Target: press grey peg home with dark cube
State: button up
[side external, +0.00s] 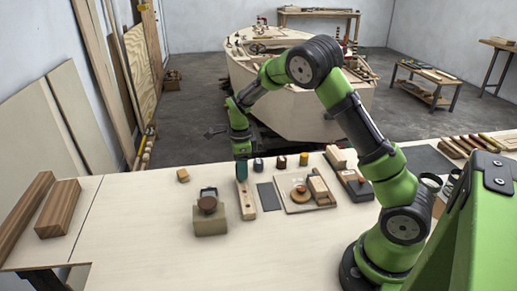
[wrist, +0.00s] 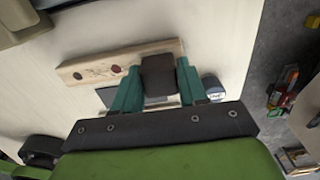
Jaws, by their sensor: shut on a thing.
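My gripper (wrist: 155,88) is shut on the dark cube (wrist: 158,72), which sits between its two green fingers in the wrist view. The cube is over the right part of a light wooden block (wrist: 96,72). Two dark reddish round spots show on the block's left part; I cannot tell whether they are holes or peg tops. In the side view my gripper (side external: 242,172) is low at the far end of the same block (side external: 247,202), and the cube cannot be made out there. No grey peg is visible; the cube and fingers hide part of the block.
A grey mat (side external: 268,197) and a board with small parts (side external: 293,207) lie to the right. Small jars (side external: 281,162) stand behind.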

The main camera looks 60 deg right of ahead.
jog(key=shift+f, duration=0.8)
dwell(0.6)
jog(key=shift+r, duration=2.35)
